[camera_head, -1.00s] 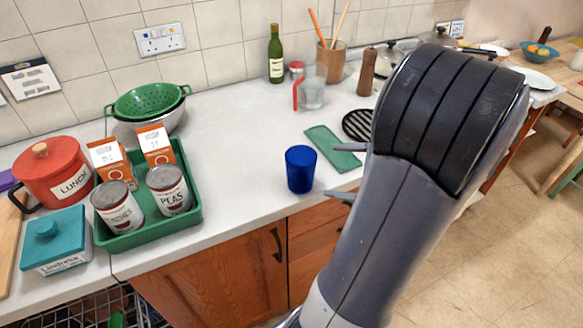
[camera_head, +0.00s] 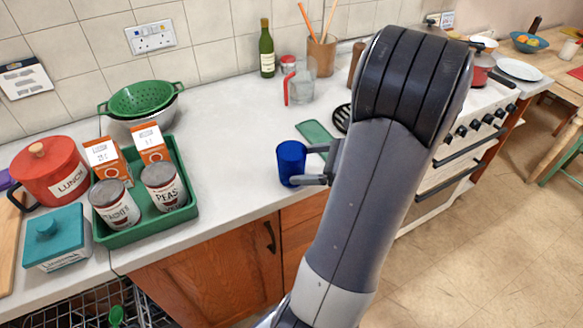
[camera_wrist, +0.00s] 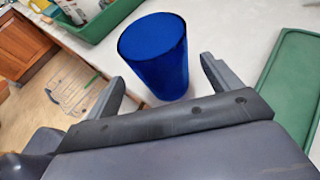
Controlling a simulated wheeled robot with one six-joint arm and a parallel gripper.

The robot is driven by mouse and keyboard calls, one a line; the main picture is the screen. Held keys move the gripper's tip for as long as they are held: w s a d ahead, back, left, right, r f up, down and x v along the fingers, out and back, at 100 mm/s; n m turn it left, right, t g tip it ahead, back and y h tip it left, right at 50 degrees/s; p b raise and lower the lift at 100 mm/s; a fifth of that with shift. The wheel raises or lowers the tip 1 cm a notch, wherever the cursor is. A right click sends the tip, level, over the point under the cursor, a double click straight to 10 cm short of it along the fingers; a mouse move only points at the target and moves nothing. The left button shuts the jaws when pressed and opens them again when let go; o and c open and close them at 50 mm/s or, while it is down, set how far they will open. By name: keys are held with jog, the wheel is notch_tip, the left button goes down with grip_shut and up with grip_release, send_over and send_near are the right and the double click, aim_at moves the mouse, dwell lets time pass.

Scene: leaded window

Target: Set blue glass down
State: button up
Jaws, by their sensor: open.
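The blue glass (camera_head: 291,163) stands upright on the white counter (camera_head: 235,130) near its front edge. It also shows in the wrist view (camera_wrist: 157,55), standing just beyond and between my fingers. My gripper (camera_head: 318,165) is open, with its two fingers at the right side of the glass in the head view. In the wrist view my gripper (camera_wrist: 160,80) has one finger on each side of the near part of the glass, with gaps visible. My arm hides part of the counter behind it.
A green board (camera_head: 314,131) lies behind the glass. A green tray (camera_head: 187,210) with cans and cartons stands to the left. A glass jug (camera_head: 300,88), a green bottle (camera_head: 266,50) and a utensil pot (camera_head: 321,56) stand at the back. Counter left of the glass is clear.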

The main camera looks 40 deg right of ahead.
aim_at(291, 163)
jog(key=x, duration=0.4)
jog(key=shift+w+r, duration=0.2)
jog(key=shift+w, duration=0.05)
jog(key=c, duration=1.2)
jog(key=shift+c, duration=0.5)
jog(key=shift+r, duration=0.1)
